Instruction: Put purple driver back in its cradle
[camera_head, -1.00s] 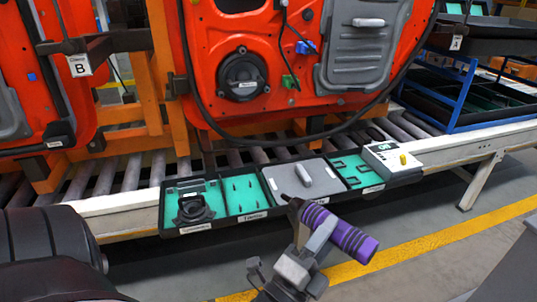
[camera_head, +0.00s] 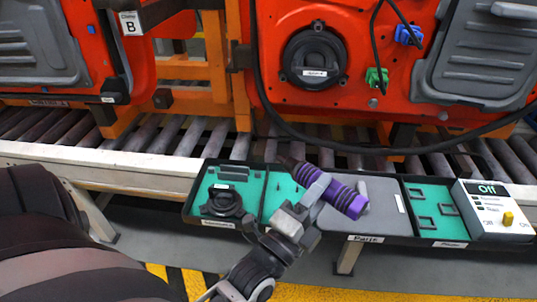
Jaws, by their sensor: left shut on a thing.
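The purple driver (camera_head: 345,198), with dark bands and a dark tip, is held by my left gripper (camera_head: 311,203). The gripper is shut around its body. The driver is tilted, its tip toward the upper left and its purple end toward the lower right. It appears in front of the second and third sections of the parts tray (camera_head: 190,208), hiding part of them. A black ring-shaped holder (camera_head: 222,203), which looks like the cradle, stands in the leftmost teal section and looks empty. The driver is to its right, apart from it. My right gripper is not in view.
A grey panel (camera_head: 385,215) and a teal section with dark clips (camera_head: 432,208) lie right of the driver. A control box (camera_head: 492,208) reading "Off" is at the far right. Orange-red doors (camera_head: 290,100) with a hanging black cable stand behind, over rollers (camera_head: 190,138).

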